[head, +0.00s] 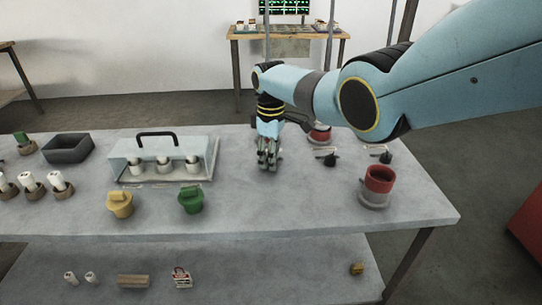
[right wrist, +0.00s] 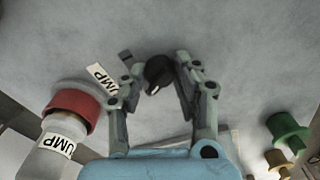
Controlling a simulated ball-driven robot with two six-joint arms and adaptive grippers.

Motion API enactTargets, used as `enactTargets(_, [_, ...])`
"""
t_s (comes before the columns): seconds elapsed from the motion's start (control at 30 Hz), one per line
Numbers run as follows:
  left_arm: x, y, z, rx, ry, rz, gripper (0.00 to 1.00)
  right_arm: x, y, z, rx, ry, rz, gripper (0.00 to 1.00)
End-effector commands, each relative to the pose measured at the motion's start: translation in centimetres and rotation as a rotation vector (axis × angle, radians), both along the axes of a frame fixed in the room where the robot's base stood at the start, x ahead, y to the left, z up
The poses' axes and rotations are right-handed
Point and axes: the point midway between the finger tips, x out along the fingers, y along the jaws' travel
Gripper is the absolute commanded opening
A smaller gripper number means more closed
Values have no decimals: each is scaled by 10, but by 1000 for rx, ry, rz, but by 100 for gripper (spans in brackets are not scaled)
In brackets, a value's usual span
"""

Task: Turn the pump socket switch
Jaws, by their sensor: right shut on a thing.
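A small black switch knob (right wrist: 158,70) sits on the grey tabletop in the right wrist view, beside a white label ending in "UMP" (right wrist: 103,78). My right gripper (right wrist: 156,78) is shut on this knob, one finger on each side. My left gripper is not in view.
Two more black switches (head: 331,158) (head: 385,157) and red-collared sockets (head: 376,188) (head: 320,134) stand to the right. Green (head: 190,200) and yellow (head: 120,204) plugs and a clear handled case (head: 165,160) stand left. Bare tabletop lies in front of the gripper.

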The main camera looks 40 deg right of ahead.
Motion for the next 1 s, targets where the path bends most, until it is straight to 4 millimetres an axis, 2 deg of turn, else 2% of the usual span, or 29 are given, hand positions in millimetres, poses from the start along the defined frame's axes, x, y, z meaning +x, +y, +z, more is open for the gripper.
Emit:
enactTargets(0.57, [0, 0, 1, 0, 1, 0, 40, 1, 0, 1, 1, -3, 31, 0])
enactTargets(0.6, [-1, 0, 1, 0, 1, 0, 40, 1, 0, 1, 1, -3, 31, 35])
enactTargets(0.7, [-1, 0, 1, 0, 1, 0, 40, 1, 0, 1, 0, -2, 30, 48])
enactTargets(0.77, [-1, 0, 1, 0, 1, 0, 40, 1, 0, 1, 0, -2, 30, 52])
enactTargets(1.0, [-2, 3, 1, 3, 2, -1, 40, 0, 0, 1, 1, -1, 30, 52])
